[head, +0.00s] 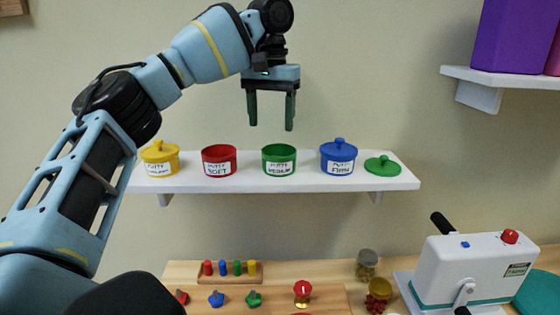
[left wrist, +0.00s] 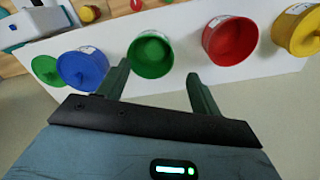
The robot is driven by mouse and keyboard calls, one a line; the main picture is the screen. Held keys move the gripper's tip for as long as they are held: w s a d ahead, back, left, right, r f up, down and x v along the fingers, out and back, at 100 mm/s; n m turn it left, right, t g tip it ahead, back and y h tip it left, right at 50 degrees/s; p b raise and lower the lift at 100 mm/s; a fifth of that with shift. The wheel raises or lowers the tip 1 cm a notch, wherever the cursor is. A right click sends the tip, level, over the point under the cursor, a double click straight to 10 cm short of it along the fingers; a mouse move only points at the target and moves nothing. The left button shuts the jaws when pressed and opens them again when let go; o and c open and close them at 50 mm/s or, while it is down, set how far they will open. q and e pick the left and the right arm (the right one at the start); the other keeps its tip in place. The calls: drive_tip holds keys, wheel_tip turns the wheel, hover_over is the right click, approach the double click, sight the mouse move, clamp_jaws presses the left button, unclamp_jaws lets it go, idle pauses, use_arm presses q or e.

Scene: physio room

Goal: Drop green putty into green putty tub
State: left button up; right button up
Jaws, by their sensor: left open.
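The green putty tub (head: 279,168) stands without its lid on the wall shelf, labelled "putty medium". In the left wrist view I look down into the tub (left wrist: 135,66), and a rounded green lump, apparently the green putty (left wrist: 151,49), lies inside it. My left gripper (head: 271,121) is above the tub, fingers pointing down, open and with nothing between them. Its fingers (left wrist: 158,82) also show in the left wrist view, apart from the tub. The green lid (head: 383,166) lies at the shelf's right end. My right gripper is not in view.
On the shelf (head: 210,185) stand a lidded yellow tub (head: 160,160), an open red tub (head: 219,161) and a lidded blue tub (head: 338,158). Below, a wooden table holds a peg board (head: 230,274), jars and a white machine (head: 475,268). Another shelf (head: 515,78) is upper right.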

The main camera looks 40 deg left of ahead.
use_arm(q)
wheel_tip(320, 180, up, 8)
idle(0.6)
drive_tip(key=shift+f, duration=0.15)
idle(0.6)
